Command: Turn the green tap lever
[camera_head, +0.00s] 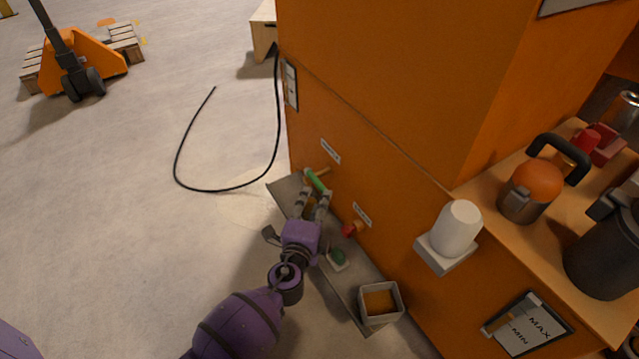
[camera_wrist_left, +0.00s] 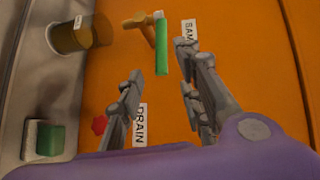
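The green tap lever (camera_head: 317,181) sticks out from a brass tap on the orange cabinet, below a small white label. In the left wrist view the green lever (camera_wrist_left: 161,45) points down from the brass tap (camera_wrist_left: 141,24). My left gripper (camera_head: 313,194) is right at the lever in the head view. Its fingers (camera_wrist_left: 162,82) are spread apart in the wrist view, and the lever's lower end shows in line with the gap between them. I cannot tell whether the fingers touch it. My right gripper is not in view.
A red tap handle (camera_head: 349,230) sits lower right, by the DRAIN label (camera_wrist_left: 140,125). A grey shelf (camera_head: 287,190) below holds a green block (camera_head: 338,257) and a box (camera_head: 380,304). A white cylinder (camera_head: 457,228) stands on a bracket. A black hose (camera_head: 178,160) lies on the floor.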

